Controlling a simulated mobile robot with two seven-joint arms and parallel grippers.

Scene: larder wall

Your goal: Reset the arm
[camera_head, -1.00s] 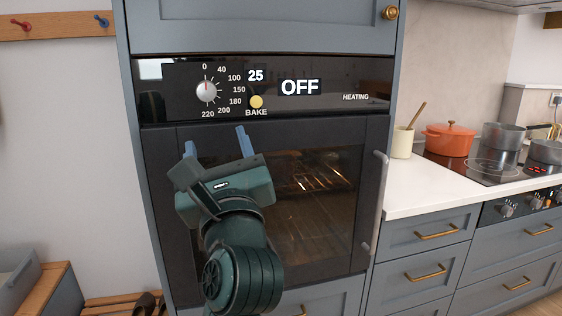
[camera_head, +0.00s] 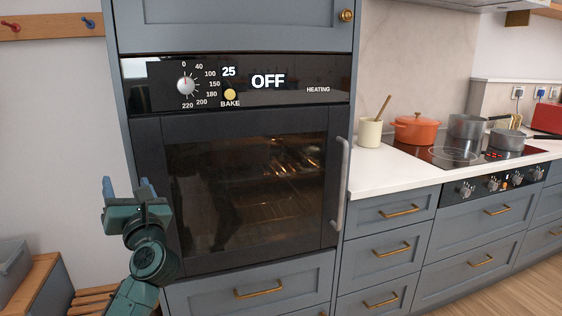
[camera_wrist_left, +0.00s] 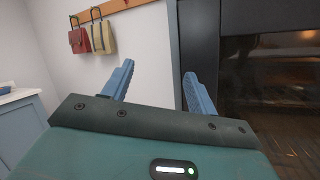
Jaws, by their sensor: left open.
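My left gripper (camera_head: 128,188) is raised at the left edge of the built-in oven, its two blue fingers pointing up. In the left wrist view the fingers (camera_wrist_left: 158,85) stand well apart with nothing between them. The oven door (camera_head: 245,190) is shut, with a dark glass window and a vertical handle (camera_head: 340,185) on its right. The panel above has a dial (camera_head: 186,85), a yellow BAKE button (camera_head: 230,95) and a display (camera_head: 268,81) reading OFF. My right gripper does not show.
A white counter (camera_head: 385,172) right of the oven holds a cream pot (camera_head: 369,133), an orange pot (camera_head: 416,130) and a hob with grey pans (camera_head: 468,127). A bench (camera_head: 38,280) stands low at left. In the wrist view, bags (camera_wrist_left: 80,40) hang from a wall rail.

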